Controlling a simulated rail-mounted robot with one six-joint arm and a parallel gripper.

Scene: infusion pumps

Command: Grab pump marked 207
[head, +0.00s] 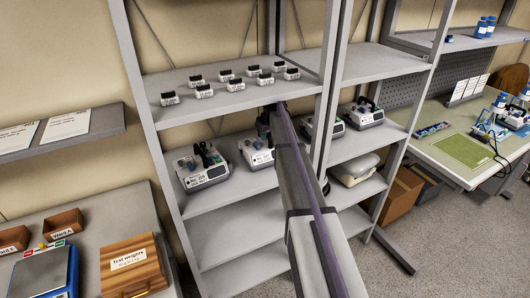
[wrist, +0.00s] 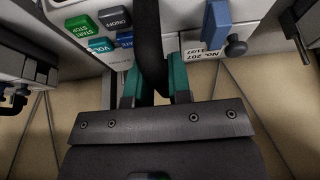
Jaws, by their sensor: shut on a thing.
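A white pump (wrist: 190,14) fills the top of the wrist view. Its tag, upside down there, reads "No. 207". It has green, grey and blue buttons, a blue clamp and a dark knob. My gripper (wrist: 156,78) has its teal fingers on both sides of the pump's black handle (wrist: 148,40) and is shut on it. In the head view, a pump (head: 256,153) on the middle shelf is partly hidden behind my arm, and the gripper there is mostly hidden too.
Another pump (head: 202,171) stands close on the left, and more pumps (head: 361,112) stand on the right-hand rack. The upper shelf (head: 222,108) above holds several small white-and-black items. The shelf below (head: 235,223) looks empty. Rack posts (head: 334,75) stand near my arm.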

